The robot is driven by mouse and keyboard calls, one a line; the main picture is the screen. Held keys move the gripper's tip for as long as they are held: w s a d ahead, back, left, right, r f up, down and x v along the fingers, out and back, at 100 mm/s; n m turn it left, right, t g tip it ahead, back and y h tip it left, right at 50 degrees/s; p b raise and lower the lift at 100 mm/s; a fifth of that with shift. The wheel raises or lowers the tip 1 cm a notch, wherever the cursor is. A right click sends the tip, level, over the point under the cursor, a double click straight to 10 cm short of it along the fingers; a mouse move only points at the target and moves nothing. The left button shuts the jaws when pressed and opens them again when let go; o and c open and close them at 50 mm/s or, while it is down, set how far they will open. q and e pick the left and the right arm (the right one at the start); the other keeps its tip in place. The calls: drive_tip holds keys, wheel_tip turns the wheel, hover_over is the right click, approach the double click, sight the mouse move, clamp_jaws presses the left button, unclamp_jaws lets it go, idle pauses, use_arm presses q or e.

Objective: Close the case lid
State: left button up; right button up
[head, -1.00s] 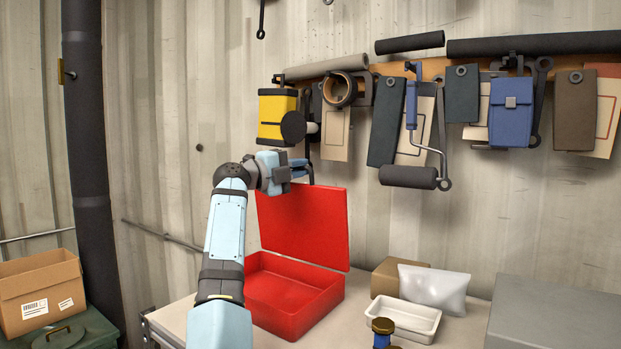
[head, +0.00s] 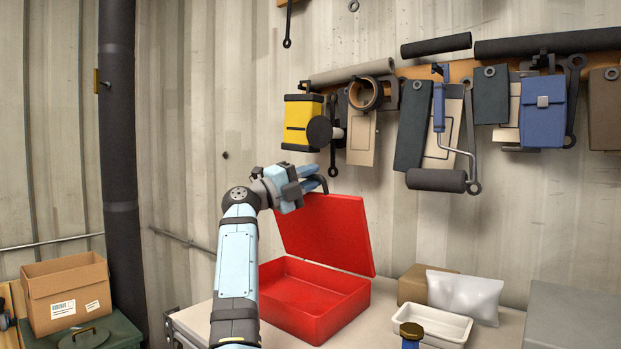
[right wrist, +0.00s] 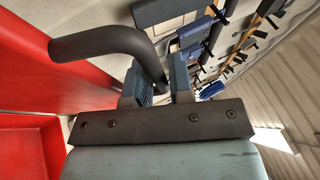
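The red case (head: 340,310) stands on the bench with its lid (head: 325,235) raised and leaning. The open red tray of the case shows below it, and both also show at the left of the right wrist view. My right gripper (head: 318,183) is at the top edge of the lid. In the right wrist view its two fingers (right wrist: 165,83) are apart. A dark curved bar (right wrist: 105,42), apparently the lid's handle, runs from beside the red lid to between the fingers. I cannot tell whether the fingers touch it. My left gripper is out of view.
Tools hang on the wall behind, with a yellow tool (head: 300,125) just above my gripper. A grey case (head: 575,315) is at the far right.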

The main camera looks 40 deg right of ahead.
drive_tip(key=shift+o, duration=1.1)
drive_tip(key=b+v, duration=0.1)
drive_tip(key=v, duration=1.2)
drive_tip(key=shift+a+f+b, duration=0.2)
drive_tip(key=shift+a+b, duration=0.15)
drive_tip(key=shift+a, duration=0.05)
